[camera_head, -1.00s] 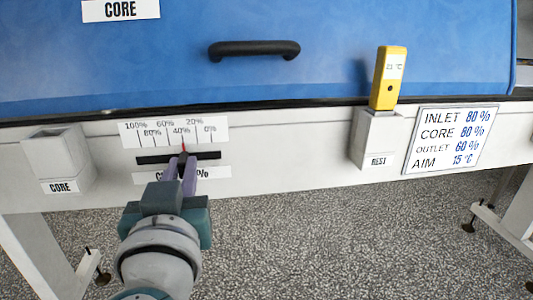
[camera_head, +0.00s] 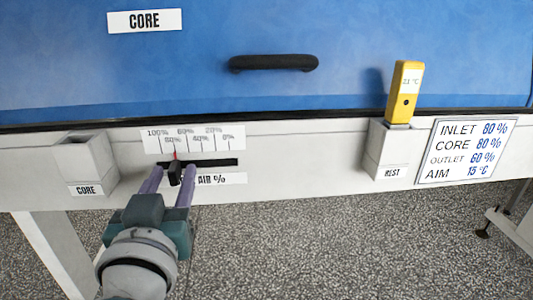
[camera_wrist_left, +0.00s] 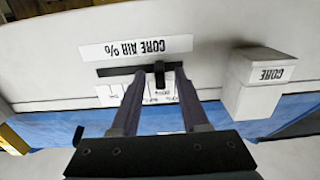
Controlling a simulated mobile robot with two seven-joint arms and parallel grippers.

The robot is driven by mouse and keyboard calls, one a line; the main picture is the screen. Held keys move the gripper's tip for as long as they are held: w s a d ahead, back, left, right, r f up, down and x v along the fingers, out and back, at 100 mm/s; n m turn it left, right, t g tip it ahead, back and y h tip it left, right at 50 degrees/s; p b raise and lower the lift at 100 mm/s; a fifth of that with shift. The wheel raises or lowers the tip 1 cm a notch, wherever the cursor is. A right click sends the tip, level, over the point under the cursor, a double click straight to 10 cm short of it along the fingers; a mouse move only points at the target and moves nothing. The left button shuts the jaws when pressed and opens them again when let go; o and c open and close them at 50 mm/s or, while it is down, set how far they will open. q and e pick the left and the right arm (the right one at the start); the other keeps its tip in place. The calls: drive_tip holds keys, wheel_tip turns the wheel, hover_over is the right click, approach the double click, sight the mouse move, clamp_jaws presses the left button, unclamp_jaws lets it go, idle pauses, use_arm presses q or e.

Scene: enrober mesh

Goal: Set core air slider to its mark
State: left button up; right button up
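The core air slider's dark knob (camera_head: 175,173) sits in a black horizontal slot on the white front rail. Its red pointer is at about the 80% tick of the scale plate (camera_head: 193,140). The knob also shows in the upside-down left wrist view (camera_wrist_left: 159,72). My left gripper (camera_head: 170,178) is open, with one purple finger on each side of the knob and gaps between. The wrist view shows the spread fingers (camera_wrist_left: 159,100) too. The sign (camera_head: 466,151) at the right reads CORE 80 %. My right gripper is not in view.
A white CORE holder (camera_head: 88,162) is left of the slider. A yellow thermometer (camera_head: 404,92) reading about 21 °C stands in the REST holder (camera_head: 389,150). A blue hood with a black handle (camera_head: 273,63) is above the rail.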

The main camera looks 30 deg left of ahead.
use_arm(q)
drive_tip(key=v, duration=1)
drive_tip(key=shift+p, duration=0.4)
drive_tip(key=shift+w+d, duration=0.1)
